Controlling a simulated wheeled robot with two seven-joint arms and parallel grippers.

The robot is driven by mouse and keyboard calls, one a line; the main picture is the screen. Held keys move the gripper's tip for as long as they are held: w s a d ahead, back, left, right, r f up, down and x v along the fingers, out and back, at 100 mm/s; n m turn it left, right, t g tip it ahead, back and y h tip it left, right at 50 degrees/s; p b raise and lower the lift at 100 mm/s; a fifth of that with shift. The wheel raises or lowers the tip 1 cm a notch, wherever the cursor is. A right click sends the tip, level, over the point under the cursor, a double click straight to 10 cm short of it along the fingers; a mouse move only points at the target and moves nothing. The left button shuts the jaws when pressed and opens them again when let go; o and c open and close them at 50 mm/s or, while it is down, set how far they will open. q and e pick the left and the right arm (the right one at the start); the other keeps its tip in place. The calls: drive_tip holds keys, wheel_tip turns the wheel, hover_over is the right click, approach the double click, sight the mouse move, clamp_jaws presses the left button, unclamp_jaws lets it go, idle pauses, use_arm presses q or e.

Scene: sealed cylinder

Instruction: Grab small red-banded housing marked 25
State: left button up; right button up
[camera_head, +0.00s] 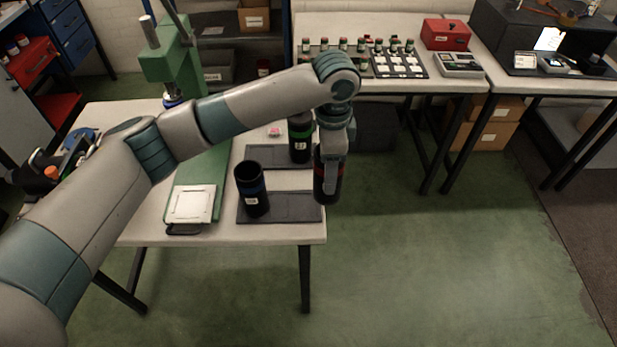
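My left arm reaches in from the left over the near table, and its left gripper (330,188) points down at the table's right end. A dark cylinder with a red band (319,158) is at the gripper, with one finger across its front. The other finger is hidden, so I cannot tell whether the fingers press on it. Its number cannot be read, and the finger covers much of it. I cannot tell whether it touches the dark mat (290,213) below. My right gripper is not in view.
A green press (168,65) is behind my arm. The back table holds several small jars and a red box (446,34).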

use_arm(q)
drive_tip(key=s+d+r+b, duration=0.1)
drive_tip(key=d+r, duration=0.2)
drive_tip(key=d, duration=0.2)
drive_tip(key=shift+s+r, duration=0.15)
drive_tip(key=shift+s, duration=0.25)
drive_tip(key=shift+a, duration=0.1)
